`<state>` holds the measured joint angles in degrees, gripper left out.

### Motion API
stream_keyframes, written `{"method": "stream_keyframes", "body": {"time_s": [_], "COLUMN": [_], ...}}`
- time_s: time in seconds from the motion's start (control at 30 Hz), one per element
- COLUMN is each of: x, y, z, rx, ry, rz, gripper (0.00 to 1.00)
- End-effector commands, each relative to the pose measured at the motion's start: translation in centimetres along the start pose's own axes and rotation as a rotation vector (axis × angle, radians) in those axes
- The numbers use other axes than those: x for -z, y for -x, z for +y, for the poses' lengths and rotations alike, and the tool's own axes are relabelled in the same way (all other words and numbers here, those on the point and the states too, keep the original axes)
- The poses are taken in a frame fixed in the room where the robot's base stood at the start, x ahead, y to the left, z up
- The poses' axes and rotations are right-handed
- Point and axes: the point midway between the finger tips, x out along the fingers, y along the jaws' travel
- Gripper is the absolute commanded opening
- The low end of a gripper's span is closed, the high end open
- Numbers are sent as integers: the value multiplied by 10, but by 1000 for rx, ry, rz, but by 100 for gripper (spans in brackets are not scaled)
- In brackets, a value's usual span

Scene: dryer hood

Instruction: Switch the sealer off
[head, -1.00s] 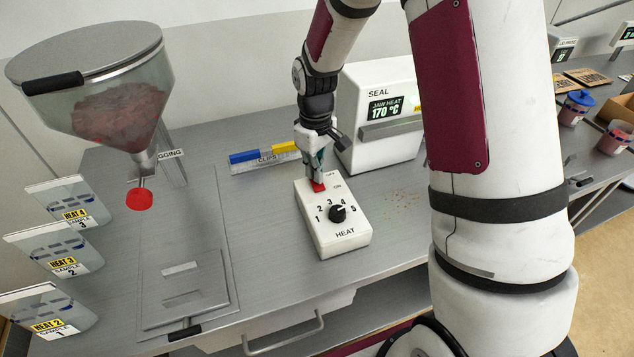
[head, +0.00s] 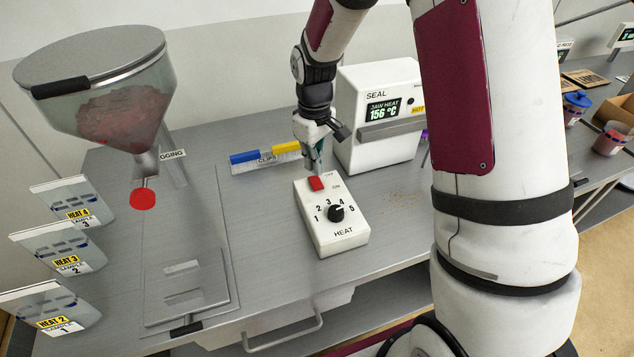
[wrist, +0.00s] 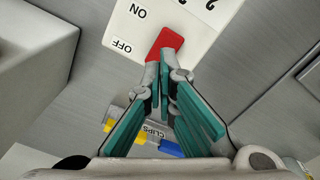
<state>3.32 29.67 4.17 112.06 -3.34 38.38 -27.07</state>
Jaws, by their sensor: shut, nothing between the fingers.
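The sealer (head: 375,120), a white box marked SEAL, stands at the back of the bench; its display reads JAW HEAT 156 °C. In front of it is a white control box (head: 325,240) with a black HEAT dial (head: 337,213) and a red switch (head: 316,184). OFF and ON are printed beside the switch. In the wrist view the red switch (wrist: 170,42) lies just beyond my fingertips. My gripper (head: 315,171) is shut and empty, pointing down at the switch's OFF end. I cannot tell whether the tips touch it.
A blue and yellow clips holder (head: 265,158) lies behind the control box. A hopper (head: 95,75) with a red-ended handle stands at left, with several sample pouches (head: 67,250) beside it. Bare bench lies left of the control box.

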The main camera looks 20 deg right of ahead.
Motion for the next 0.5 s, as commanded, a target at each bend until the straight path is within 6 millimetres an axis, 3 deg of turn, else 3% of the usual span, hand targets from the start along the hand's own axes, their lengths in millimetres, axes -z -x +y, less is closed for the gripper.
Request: {"method": "stream_keyframes", "body": {"time_s": [0.5], "x": [0], "y": [36], "z": [0], "rx": [0], "ry": [0], "rz": [1], "gripper": [0]}}
